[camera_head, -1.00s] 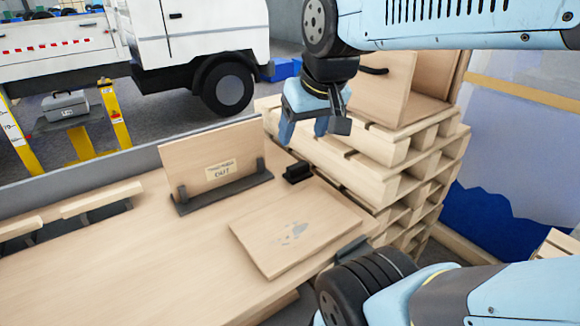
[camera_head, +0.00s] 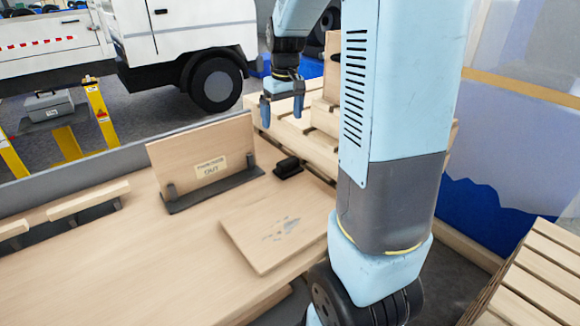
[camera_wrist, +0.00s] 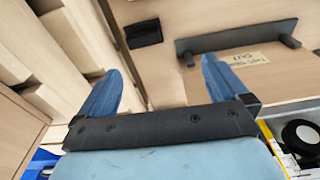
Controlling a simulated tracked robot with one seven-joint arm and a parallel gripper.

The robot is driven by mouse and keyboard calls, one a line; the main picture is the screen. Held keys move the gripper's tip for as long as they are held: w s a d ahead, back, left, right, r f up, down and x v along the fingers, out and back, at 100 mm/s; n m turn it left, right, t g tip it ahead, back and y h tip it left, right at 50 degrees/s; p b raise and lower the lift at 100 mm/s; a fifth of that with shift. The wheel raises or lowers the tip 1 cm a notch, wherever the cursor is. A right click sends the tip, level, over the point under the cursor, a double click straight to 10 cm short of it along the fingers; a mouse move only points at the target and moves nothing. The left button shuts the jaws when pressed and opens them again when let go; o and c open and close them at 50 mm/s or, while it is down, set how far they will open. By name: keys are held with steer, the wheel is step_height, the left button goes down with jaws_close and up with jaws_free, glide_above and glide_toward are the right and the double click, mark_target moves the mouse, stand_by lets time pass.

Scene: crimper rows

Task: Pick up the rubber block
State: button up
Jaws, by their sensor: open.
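The rubber block (camera_head: 288,167) is small and black. It lies on the wooden table (camera_head: 110,245) near its right edge, just right of the upright wooden panel's black base. In the wrist view the block (camera_wrist: 143,33) shows at the top, ahead of my gripper and a little left of the midline between the fingers. My gripper (camera_head: 283,108) hangs above the far edge of the table, beyond and above the block. In the wrist view its two blue fingers (camera_wrist: 160,88) are spread apart with nothing between them.
An upright panel (camera_head: 207,153) with a label reading OUT stands in a black holder (camera_head: 213,190) left of the block. A flat board (camera_head: 278,225) lies nearer. Stacked pallets (camera_head: 310,143) stand behind and right of the table. A white truck (camera_head: 185,30) is behind.

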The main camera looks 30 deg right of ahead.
steer(key=g, duration=0.1)
glide_above(288, 160)
step_height(288, 160, down, 6)
step_height(288, 160, down, 13)
steer(key=shift+f, duration=0.2)
stand_by(0.4)
steer(key=shift+c, duration=0.4)
steer(key=c, duration=0.8)
steer(key=shift+w, duration=0.1)
